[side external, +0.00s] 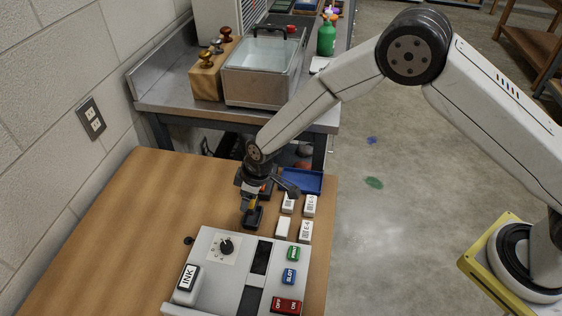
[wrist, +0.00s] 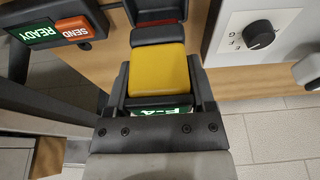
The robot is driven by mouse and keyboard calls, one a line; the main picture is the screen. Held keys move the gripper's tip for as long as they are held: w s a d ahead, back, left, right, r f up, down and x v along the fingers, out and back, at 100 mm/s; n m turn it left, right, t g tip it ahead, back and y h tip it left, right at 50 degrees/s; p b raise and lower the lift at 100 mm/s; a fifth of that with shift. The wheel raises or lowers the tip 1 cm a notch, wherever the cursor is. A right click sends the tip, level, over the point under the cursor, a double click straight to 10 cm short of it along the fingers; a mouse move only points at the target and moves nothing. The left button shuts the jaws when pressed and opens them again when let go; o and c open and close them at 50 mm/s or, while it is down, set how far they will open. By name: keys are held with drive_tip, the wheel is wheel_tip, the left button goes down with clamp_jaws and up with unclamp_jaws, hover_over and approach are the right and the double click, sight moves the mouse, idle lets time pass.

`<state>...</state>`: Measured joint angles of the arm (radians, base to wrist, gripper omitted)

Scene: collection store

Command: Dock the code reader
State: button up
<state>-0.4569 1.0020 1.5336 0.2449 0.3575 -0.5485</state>
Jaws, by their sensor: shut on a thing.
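My gripper (side external: 250,203) is low over the wooden table, just beyond the back edge of a grey console. It is shut on a yellow and black piece, which I take to be the code reader (wrist: 158,72). In the wrist view its yellow block lies between the dark fingers, with a green label partly hidden below it. A black block with a red strip (wrist: 156,33) is just past the yellow part. A black base (side external: 253,217) is directly under the gripper in the side view. I cannot tell whether the reader touches it, or which part is the dock.
The console (side external: 215,262) has a knob (wrist: 260,35), an INK button (side external: 187,278) and coloured labels. White labelled blocks (side external: 305,230) and a blue tray (side external: 312,182) lie to the right. A READY/SEND panel (wrist: 65,30) is near the gripper. The table's left part is clear.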

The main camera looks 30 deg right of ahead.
sight(250, 206)
drive_tip(key=shift+f, duration=1.75)
drive_tip(key=shift+f, duration=0.6)
idle(0.5)
drive_tip(key=o, duration=0.7)
drive_tip(key=shift+r, duration=0.1)
drive_tip(key=shift+v, duration=5.4)
drive_tip(key=shift+d, duration=0.1)
